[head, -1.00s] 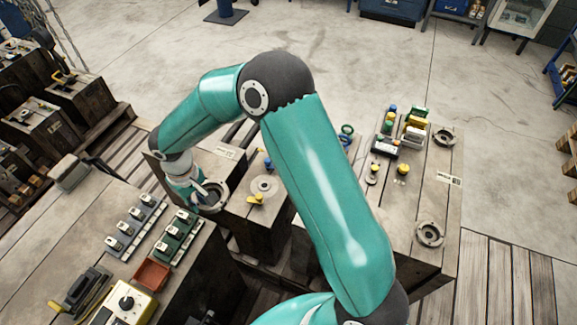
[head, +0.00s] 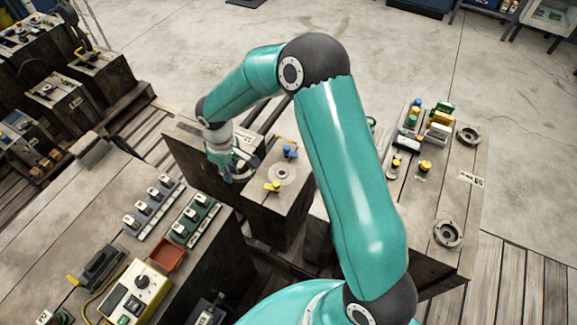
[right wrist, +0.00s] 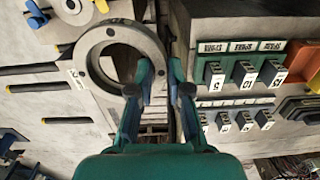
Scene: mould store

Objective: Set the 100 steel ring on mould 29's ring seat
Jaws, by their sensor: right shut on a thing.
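My right gripper (head: 234,171) is over the near part of a wooden mould block (head: 190,141) left of centre in the head view. In the right wrist view, the right gripper (right wrist: 160,86) is shut on the right-hand wall of a grey steel ring (right wrist: 91,43). The ring overlaps the block's pale top and the dark gap beside it; I cannot tell its height. In the head view the ring (head: 246,157) is small and partly hidden by the gripper. I cannot read which mould is number 29. My left gripper is not in view.
A neighbouring block (head: 299,197) carries blue and yellow knobs. The right-hand block (head: 411,218) has two round seats (head: 469,136) (head: 448,233) and several coloured parts. The near bench (head: 75,211) holds labelled blocks and a red tray (head: 166,256). Gaps separate the blocks.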

